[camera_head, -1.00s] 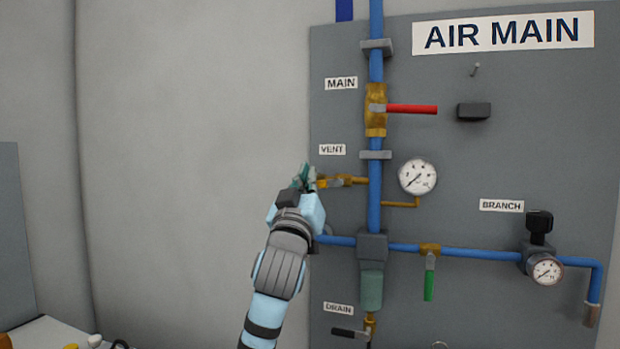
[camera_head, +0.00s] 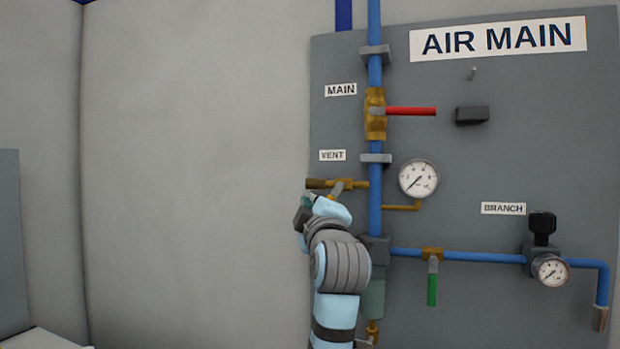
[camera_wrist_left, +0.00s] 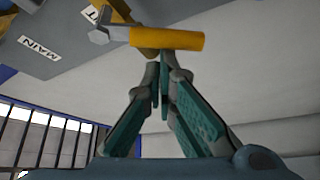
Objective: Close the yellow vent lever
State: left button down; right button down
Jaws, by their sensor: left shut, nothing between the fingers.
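The yellow vent lever (camera_wrist_left: 168,39) shows clearly in the left wrist view, its grey pivot end at the left. In the head view the lever (camera_head: 336,190) slants down-left from the brass vent valve (camera_head: 352,184), its lower end behind my left gripper. My left gripper (camera_head: 308,200) is just below and left of the valve. In the left wrist view its fingers (camera_wrist_left: 160,65) are shut and empty, tips close to the lever's side. I cannot tell whether they touch it. My right gripper is not in view.
The grey panel (camera_head: 465,170) carries the blue vertical pipe (camera_head: 375,130), the red main lever (camera_head: 410,111), a round gauge (camera_head: 418,179) and the green branch lever (camera_head: 432,285). The VENT label (camera_head: 332,155) is above the valve. Open wall (camera_head: 200,170) lies left.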

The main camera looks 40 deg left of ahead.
pick_arm(q)
jog(key=n, duration=0.1)
jog(key=d+f+n+g+p, duration=0.1)
jog(key=n, duration=0.1)
jog(key=d+n+g+h+p, duration=0.1)
jog(key=shift+w+f+n, duration=0.3)
jog(key=shift+w, duration=0.05)
jog(key=shift+d, duration=0.1)
dwell(0.3)
